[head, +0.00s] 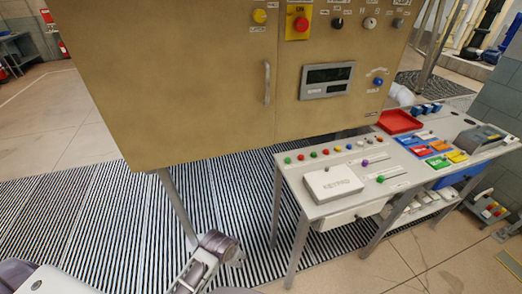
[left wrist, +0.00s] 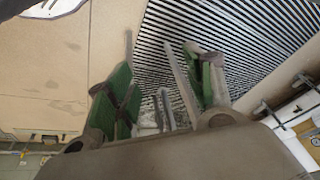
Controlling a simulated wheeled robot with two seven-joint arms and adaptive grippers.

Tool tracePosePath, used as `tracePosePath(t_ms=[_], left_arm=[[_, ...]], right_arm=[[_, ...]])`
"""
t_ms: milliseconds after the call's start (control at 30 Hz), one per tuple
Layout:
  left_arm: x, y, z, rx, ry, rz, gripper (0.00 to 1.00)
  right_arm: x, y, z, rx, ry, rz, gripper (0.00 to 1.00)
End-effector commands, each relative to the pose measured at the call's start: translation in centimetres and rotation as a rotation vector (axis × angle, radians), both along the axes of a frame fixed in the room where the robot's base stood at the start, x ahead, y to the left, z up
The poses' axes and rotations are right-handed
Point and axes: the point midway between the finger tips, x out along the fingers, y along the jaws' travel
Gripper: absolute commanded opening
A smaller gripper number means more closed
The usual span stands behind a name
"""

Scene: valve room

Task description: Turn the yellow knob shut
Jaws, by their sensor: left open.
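The yellow knob (head: 259,16) is a small round knob on the tan cabinet front (head: 190,90), at the top of the head view, left of the red button. Which way it is turned is too small to tell. My left gripper (left wrist: 160,90) shows in the left wrist view with its green-padded fingers spread apart and nothing between them. Grey parts of my own arm show at the bottom of the head view, low and well below the knob. The knob does not show in the left wrist view. My right gripper is in neither view.
A red button (head: 301,23) on a yellow plate, several dark and light knobs, a display (head: 327,80) and a blue button (head: 377,82) share the panel. A door handle (head: 267,83) sticks out below. A grey table (head: 295,170) stands at the right. Striped floor (head: 100,215) lies clear at left.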

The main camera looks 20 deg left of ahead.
Motion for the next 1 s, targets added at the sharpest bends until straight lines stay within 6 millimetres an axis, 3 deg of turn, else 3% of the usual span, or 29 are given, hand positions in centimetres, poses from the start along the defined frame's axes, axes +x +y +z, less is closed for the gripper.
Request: tracePosePath(t_ms=[200, 300, 600, 1000], left_arm=[[3.3, -0.9, 8.3, 0.063, -0.078, -0.125, 0.53], [4.6, -1.3, 10.9, 0.1, -0.107, -0.188, 0.53], [8.7, -2.5, 17.5, 0.234, -0.191, -0.375, 0.53], [14.0, -4.0, 24.7, 0.448, -0.277, -0.602, 0.53]], right_arm=[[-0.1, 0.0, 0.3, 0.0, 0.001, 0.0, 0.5], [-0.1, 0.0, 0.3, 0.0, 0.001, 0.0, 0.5], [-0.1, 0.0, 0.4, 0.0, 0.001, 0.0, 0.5], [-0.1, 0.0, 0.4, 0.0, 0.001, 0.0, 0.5]])
